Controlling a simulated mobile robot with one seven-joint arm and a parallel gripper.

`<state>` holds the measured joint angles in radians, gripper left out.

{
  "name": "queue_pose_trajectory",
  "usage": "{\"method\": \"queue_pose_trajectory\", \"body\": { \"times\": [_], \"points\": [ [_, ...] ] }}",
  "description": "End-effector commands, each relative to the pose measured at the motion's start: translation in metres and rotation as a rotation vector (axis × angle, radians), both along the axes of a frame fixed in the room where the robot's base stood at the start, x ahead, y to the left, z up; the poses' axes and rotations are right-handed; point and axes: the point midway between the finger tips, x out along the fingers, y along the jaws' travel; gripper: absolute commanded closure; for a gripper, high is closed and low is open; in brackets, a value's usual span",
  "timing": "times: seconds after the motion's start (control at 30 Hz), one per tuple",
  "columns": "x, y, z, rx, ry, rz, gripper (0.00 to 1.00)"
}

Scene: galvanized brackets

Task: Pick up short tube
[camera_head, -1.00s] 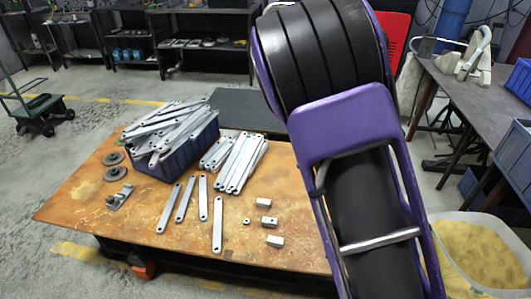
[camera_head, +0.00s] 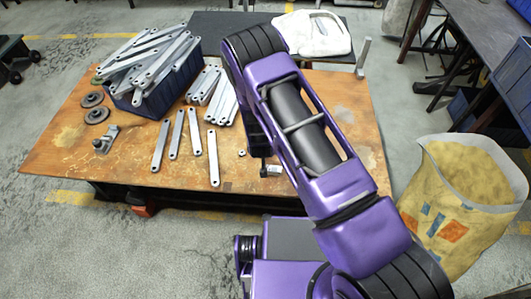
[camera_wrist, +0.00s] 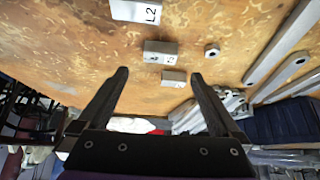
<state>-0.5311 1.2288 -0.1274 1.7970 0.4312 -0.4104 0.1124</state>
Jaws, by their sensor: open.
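Three short grey metal tube blocks lie on the rusty table, spaced apart in a rough row. In the wrist view one marked L2 (camera_wrist: 136,11) is at the top edge, a second labelled block (camera_wrist: 160,52) is in the middle, and a third (camera_wrist: 174,78) is lower. I cannot tell which is the named short tube. My gripper (camera_wrist: 160,76) is open and empty, its fingertips either side of the lower blocks in the picture; their height above the table is unclear. In the head view one block (camera_head: 271,171) shows beside my gripper; my arm hides the others.
A small nut (camera_wrist: 212,50) lies beside the blocks. Several flat brackets (camera_head: 213,158) lie to the left. A blue crate (camera_head: 155,98) heaped with brackets and two round discs (camera_head: 97,115) stand farther left. A bin of yellow material (camera_head: 469,165) stands right of the table.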

Motion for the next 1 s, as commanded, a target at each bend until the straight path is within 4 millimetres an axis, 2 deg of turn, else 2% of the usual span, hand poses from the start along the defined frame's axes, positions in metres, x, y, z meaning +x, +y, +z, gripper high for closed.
{"method": "queue_pose_trajectory", "body": {
  "times": [0.03, 0.1, 0.37, 0.63, 0.97, 1.0],
  "points": [
    [0.005, -0.001, -0.012, -0.001, 0.001, -0.001, 0.00],
    [0.012, -0.001, -0.021, 0.000, 0.000, 0.000, 0.00],
    [0.023, -0.001, -0.036, -0.001, 0.000, 0.001, 0.00],
    [0.043, -0.002, -0.069, -0.001, 0.000, 0.000, 0.00],
    [0.049, -0.001, -0.076, -0.001, 0.000, 0.001, 0.00],
    [0.049, -0.001, -0.076, -0.001, 0.000, 0.001, 0.04]
  ]
}}
